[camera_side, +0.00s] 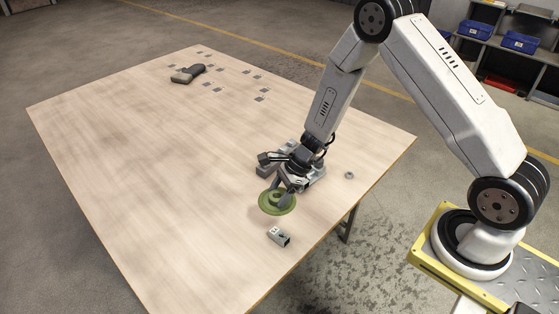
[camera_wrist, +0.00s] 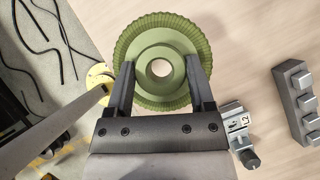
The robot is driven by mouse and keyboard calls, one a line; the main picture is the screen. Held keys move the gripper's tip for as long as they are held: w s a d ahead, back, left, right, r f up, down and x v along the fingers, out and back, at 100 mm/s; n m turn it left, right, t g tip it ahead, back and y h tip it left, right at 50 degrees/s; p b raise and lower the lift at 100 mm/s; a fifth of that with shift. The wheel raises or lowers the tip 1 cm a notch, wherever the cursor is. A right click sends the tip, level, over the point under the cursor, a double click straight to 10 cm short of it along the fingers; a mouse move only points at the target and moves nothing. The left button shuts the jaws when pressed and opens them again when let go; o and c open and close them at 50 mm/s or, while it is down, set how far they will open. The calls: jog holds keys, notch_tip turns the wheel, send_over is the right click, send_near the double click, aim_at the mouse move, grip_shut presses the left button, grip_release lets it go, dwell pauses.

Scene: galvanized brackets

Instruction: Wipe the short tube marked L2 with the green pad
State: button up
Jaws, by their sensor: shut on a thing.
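My gripper (camera_wrist: 161,88) is shut on the green pad (camera_wrist: 195,38), a ribbed round disc with a raised hub and a centre hole. In the side view the pad (camera_side: 270,208) hangs under my gripper (camera_side: 283,195), apparently just above the table. A short square metal tube (camera_side: 279,237) lies on the table just in front of the pad; its dark mark is too small to read. I cannot tell whether that piece is a tube.
Grey fixtures stand behind my gripper, among them a studded block (camera_wrist: 298,98). A small ring (camera_side: 349,175) lies near the right table edge. A dark grey tool (camera_side: 188,73) and several small grey squares lie at the far end. The left of the table (camera_side: 130,180) is clear.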

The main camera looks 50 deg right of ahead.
jog(key=shift+w+d, duration=0.5)
jog(key=w+d, duration=0.3)
jog(key=d, duration=0.5)
jog(key=w+d+f, duration=0.1)
jog(key=w+d, duration=0.3)
jog(key=d, duration=0.5)
jog(key=shift+w+d, duration=0.25)
jog(key=shift+d, duration=0.05)
jog(key=shift+s+f, duration=0.1)
jog(key=shift+f, duration=4.05)
jog(key=shift+s+a, duration=0.15)
jog(key=shift+s, duration=2.6)
jog(key=shift+w, duration=2.75)
jog(key=shift+w+r, duration=0.15)
notch_tip(320, 180, up, 8)
